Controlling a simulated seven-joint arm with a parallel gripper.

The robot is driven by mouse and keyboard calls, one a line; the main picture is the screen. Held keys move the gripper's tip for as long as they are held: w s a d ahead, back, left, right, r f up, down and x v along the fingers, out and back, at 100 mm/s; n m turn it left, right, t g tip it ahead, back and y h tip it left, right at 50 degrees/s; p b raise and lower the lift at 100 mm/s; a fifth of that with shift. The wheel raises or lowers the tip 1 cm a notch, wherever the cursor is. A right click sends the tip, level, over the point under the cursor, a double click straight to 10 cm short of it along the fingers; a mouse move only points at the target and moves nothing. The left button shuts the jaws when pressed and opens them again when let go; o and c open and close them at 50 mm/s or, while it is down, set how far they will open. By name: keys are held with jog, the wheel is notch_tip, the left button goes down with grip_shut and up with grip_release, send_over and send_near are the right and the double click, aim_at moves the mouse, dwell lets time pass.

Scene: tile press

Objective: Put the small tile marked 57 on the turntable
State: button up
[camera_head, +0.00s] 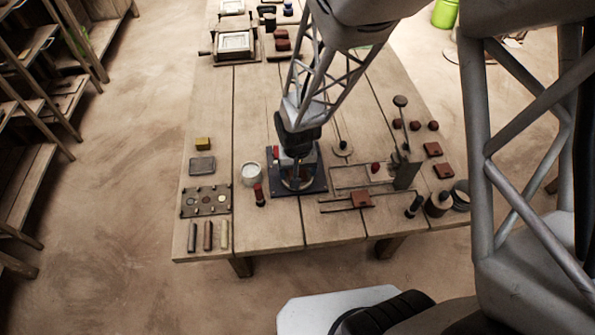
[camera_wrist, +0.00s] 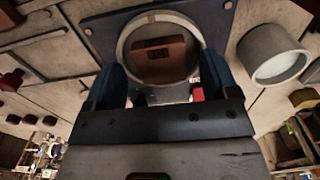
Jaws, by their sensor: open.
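My gripper (camera_head: 294,170) points down over the turntable, a round pale-rimmed disc (camera_head: 297,188) on a dark blue base plate (camera_head: 318,187). In the wrist view my gripper (camera_wrist: 163,75) shows two blue fingers spread apart. A reddish-brown tile (camera_wrist: 160,66) with dark digits lies inside the turntable's ring (camera_wrist: 124,45), between the fingers with gaps on both sides. The digits are too small to read surely. The tile's near edge is partly hidden, and the gripper hides much of the turntable in the head view.
A white cup (camera_head: 251,174) and a red-topped stamp (camera_head: 259,195) stand left of the turntable. A slotted tray (camera_head: 207,201) is at the table's left. A metal frame with a lever post (camera_head: 405,174) stands right. Other red tiles (camera_head: 432,149) lie at the right edge.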

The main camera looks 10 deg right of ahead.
notch_tip(320, 180, up, 11)
dwell(0.5)
dwell(0.3)
notch_tip(320, 180, up, 13)
jog(key=t, duration=0.1)
send_over(299, 175)
jog(key=s+d, duration=0.6)
jog(key=s+d+r+t, duration=0.1)
jog(key=s+d+r, duration=0.4)
jog(key=s+r, duration=0.4)
jog(key=shift+s+r+t, duration=0.3)
jog(key=shift+s, duration=0.95)
